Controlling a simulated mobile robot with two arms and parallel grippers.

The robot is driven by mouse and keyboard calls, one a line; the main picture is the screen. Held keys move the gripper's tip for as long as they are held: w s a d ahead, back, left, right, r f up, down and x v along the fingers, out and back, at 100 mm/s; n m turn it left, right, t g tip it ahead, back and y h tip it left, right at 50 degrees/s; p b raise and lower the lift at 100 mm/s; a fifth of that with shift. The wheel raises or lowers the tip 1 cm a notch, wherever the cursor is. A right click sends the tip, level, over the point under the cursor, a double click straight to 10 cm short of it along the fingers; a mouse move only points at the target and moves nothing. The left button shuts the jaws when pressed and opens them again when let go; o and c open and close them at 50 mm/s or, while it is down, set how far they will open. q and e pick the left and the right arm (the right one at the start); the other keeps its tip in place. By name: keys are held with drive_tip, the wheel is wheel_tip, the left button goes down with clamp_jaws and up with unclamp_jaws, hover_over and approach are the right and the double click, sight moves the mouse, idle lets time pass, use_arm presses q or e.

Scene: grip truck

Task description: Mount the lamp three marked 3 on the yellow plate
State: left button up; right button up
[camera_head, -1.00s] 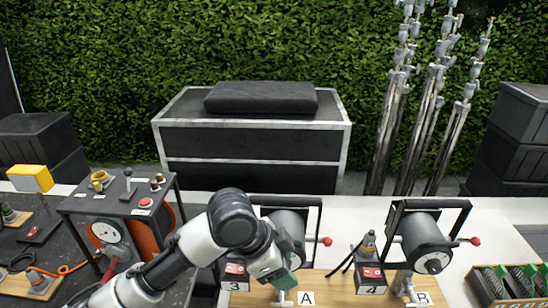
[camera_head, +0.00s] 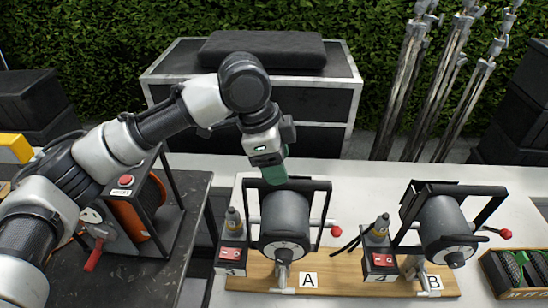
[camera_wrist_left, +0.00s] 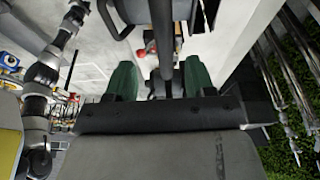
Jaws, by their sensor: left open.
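A grey cylindrical lamp (camera_head: 286,222) in a black yoke (camera_head: 250,190) stands on a wooden board (camera_head: 338,284), by label A. A black box with a red switch, marked 3 (camera_head: 232,256), stands at its left. My left gripper (camera_head: 273,168), with green fingertips, is open just above the yoke's top bar. In the left wrist view a dark bar (camera_wrist_left: 165,45) runs between the open fingertips; I cannot tell if they touch it. A yellow block (camera_head: 14,150) is at the far left edge; I cannot tell whether it is the plate.
A second yoked lamp (camera_head: 445,228) stands at right by label B, with the box marked 4 (camera_head: 380,262) beside it. A dark case (camera_head: 250,85) and metal stands (camera_head: 445,90) are behind. The white table is clear behind the lamps.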

sight(287, 185)
use_arm(q)
drive_tip(key=f+b, duration=0.1)
drive_tip(key=f, duration=0.1)
drive_tip(key=w+f+b, duration=0.1)
drive_tip(key=shift+d+f+b, duration=0.15)
drive_tip(key=shift+d+b, duration=0.15)
drive_tip(key=shift+d, duration=0.05)
drive_tip(key=shift+s+d+f, duration=0.1)
drive_tip(key=shift+s+f, duration=0.05)
drive_tip(key=shift+s+d+f, duration=0.1)
drive_tip(key=shift+d+f, duration=0.05)
drive_tip(key=shift+f, duration=0.15)
drive_tip(key=shift+d+f, duration=0.15)
drive_tip(key=shift+f, duration=0.25)
drive_tip(key=shift+x, duration=0.9)
use_arm(e)
drive_tip(key=w+f, duration=0.2)
drive_tip(key=f, duration=0.1)
drive_tip(key=shift+w+f, duration=0.1)
drive_tip(key=shift+f, duration=0.1)
use_arm(q)
drive_tip(key=shift+c, duration=0.4)
use_arm(e)
drive_tip(key=shift+w+a, duration=0.15)
drive_tip(key=shift+w, duration=0.05)
use_arm(q)
clamp_jaws()
use_arm(e)
drive_tip(key=shift+w+a, duration=0.1)
drive_tip(key=shift+w, duration=0.05)
